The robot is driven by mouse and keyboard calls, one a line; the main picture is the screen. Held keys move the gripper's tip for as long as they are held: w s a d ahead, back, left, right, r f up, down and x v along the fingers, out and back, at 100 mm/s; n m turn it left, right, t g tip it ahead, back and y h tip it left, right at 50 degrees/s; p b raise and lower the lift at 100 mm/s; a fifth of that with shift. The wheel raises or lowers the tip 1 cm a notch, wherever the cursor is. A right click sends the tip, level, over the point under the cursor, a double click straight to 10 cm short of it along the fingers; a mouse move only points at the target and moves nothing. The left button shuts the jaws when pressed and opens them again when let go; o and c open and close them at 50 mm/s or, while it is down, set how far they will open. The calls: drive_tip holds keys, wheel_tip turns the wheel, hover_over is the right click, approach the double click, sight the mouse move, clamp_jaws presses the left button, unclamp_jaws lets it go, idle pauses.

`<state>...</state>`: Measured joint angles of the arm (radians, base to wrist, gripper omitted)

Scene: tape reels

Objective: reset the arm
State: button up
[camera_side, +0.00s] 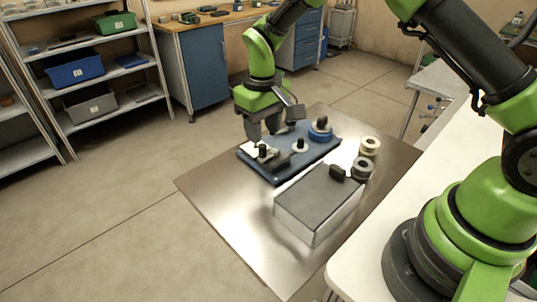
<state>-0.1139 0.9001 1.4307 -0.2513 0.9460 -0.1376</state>
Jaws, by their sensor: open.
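My gripper (263,131) is open and points down over the left part of a blue board (277,179). Its fingers are just above a white part with a black knob (258,152); I cannot tell whether they touch it. Nothing shows held between them. On the board, a blue reel (320,135) sits at the back right, and a small white piece with a dark post (300,147) stands near the middle. A cream reel (370,146) and a grey reel (362,169) lie off the board to the right.
A grey box (314,203) stands in front of the board, with a small black piece (337,172) at its back edge. The metal tabletop (225,205) is clear at the left and front. Shelves (95,85) and a workbench (205,65) stand farther back.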

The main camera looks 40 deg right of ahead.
drive_tip(key=shift+r, duration=0.9)
drive_tip(key=shift+r, duration=0.25)
drive_tip(key=s+d+r+m+t+y, duration=0.1)
drive_tip(key=s+r+t, duration=0.1)
drive_tip(key=s+r, duration=0.45)
drive_tip(key=s+r+m+t, duration=0.1)
drive_tip(key=s+r+t, duration=0.15)
drive_tip(key=r, duration=0.65)
drive_tip(key=s+r+m+t+y, duration=0.1)
drive_tip(key=s+r+m+t, duration=0.1)
drive_tip(key=s, duration=1.2)
drive_tip(key=shift+s+d+r+t, duration=0.25)
drive_tip(key=shift+d+r+t, duration=0.1)
drive_tip(key=shift+r, duration=0.15)
